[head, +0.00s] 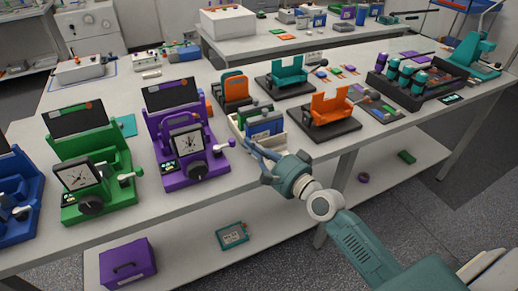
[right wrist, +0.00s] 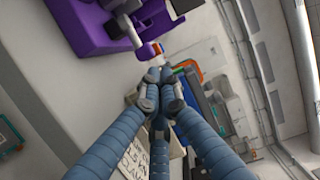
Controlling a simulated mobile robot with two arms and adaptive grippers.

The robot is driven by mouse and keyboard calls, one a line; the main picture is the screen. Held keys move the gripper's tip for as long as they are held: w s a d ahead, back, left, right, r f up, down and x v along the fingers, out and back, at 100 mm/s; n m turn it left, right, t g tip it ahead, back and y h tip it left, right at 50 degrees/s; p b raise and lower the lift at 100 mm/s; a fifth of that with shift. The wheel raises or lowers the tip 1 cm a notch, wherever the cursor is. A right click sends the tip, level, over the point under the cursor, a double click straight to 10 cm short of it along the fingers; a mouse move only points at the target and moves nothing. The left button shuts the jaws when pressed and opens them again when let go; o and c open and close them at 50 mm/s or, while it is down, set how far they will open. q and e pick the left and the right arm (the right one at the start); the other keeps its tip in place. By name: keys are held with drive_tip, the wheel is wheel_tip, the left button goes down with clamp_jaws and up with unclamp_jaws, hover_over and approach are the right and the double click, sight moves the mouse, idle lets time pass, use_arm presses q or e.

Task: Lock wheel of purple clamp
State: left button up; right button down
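The purple clamp (head: 180,145) stands upright near the front edge of the table, with a dark panel, a dial face and a black front knob (head: 197,170). A pale crank with a purple knob (head: 231,143) sticks out on its right side. In the right wrist view, part of the purple clamp (right wrist: 90,25) shows at the top left, and its purple crank knob (right wrist: 146,51) lies just beyond my fingertips. My right gripper (head: 252,146) is right of the crank, apart from it. Its fingers meet at the tips (right wrist: 157,82), with nothing visible held. My left gripper is not in view.
A green clamp (head: 90,170) stands left of the purple one, with a blue clamp (head: 18,200) farther left. A pale bin (head: 238,127) with coloured boxes sits behind my right gripper. An orange fixture (head: 330,112) is farther right. A lower shelf holds a purple box (head: 128,263).

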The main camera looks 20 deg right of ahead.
drive_tip(key=shift+x, duration=2.25)
